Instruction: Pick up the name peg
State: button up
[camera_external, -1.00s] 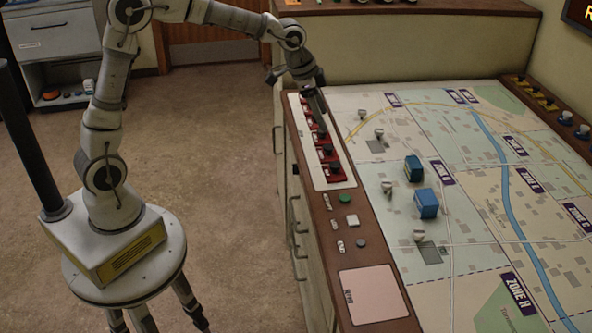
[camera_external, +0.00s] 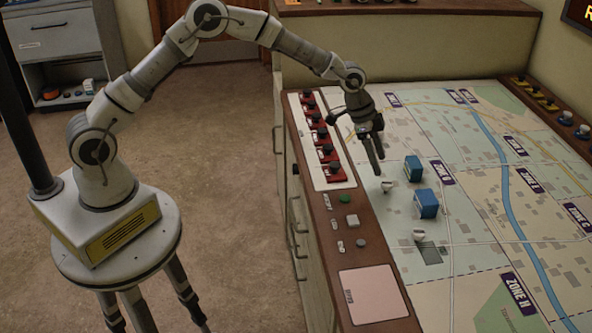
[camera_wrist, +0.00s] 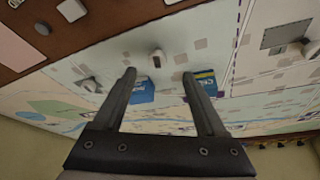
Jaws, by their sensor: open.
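Several small whitish pegs stand on the map; I cannot tell by any lettering which is the name peg. One peg (camera_external: 387,186) is just below my gripper (camera_external: 375,160) in the external view, near the blue blocks. In the wrist view a peg (camera_wrist: 157,57) sits ahead of the gap between my open fingers (camera_wrist: 158,76). Another peg (camera_external: 418,236) stands farther toward the front, beside a grey square. In the wrist view two more pegs show, one at left (camera_wrist: 88,85) and one at the right edge (camera_wrist: 310,52). My gripper is empty, above the map.
Two blue blocks (camera_external: 413,168) (camera_external: 427,205) stand on the map close to the nearest peg. They show beside my fingers in the wrist view (camera_wrist: 142,93). A panel of red-based switches (camera_external: 320,145) lines the left edge. The map's right side is largely clear.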

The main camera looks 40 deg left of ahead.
aim_at(387, 183)
jog(key=x, duration=0.8)
jog(key=shift+s+d, duration=0.15)
jog(key=shift+d, duration=0.05)
jog(key=shift+r, duration=0.1)
grip_shut()
